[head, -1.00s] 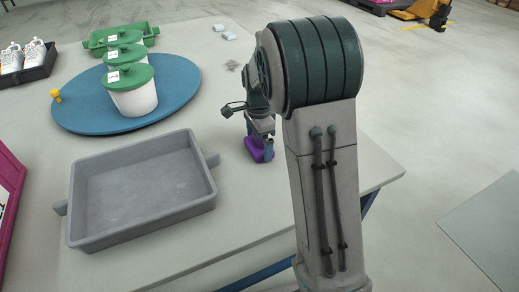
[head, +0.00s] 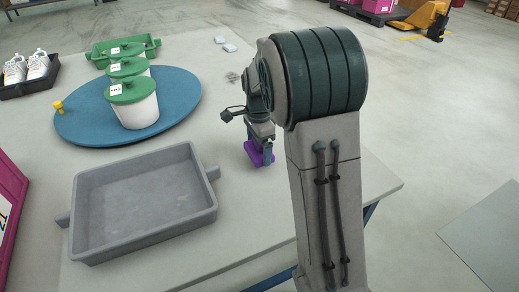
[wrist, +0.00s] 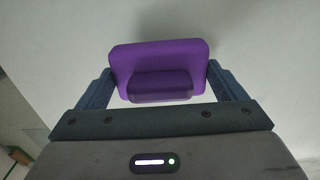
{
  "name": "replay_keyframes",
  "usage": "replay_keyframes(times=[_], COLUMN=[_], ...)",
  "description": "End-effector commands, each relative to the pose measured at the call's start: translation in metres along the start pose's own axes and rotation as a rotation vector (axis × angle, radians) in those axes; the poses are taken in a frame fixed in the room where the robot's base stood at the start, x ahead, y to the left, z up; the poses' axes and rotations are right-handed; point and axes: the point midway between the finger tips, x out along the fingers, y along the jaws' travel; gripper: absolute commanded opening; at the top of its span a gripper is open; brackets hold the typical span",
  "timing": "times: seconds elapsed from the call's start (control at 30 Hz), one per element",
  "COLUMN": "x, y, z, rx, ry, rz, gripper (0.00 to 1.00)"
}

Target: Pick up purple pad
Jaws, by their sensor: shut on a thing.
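The purple pad (head: 253,152) is at the right part of the table, to the right of the grey tray. In the wrist view the pad (wrist: 160,58) is a wide purple block with a smaller raised grip facing me. My gripper (head: 260,158) is over the pad with its fingers around it. In the wrist view my gripper (wrist: 160,82) has one blue finger at each side of the pad, shut on it. I cannot tell whether the pad still touches the table.
The grey tray (head: 143,245) with side handles is to the left of my gripper. A blue round board (head: 75,130) bears several white tubs with green lids (head: 132,90). A green tray (head: 152,43) and a dark tray with white shoes (head: 40,63) stand farther back. The table's right front corner is clear.

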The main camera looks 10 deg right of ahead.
Motion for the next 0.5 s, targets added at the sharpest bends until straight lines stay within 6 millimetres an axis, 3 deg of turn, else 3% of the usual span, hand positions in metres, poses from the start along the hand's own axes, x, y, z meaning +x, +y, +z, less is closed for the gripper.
replay_keyframes(times=[0.03, 0.5], x=[-0.017, -0.067], y=[-0.001, 0.08], z=[0.0, -0.052], rx=[0.0, 0.003], ry=[0.0, 0.0], rz=[-0.003, -0.002], gripper=[0.67, 0.67])
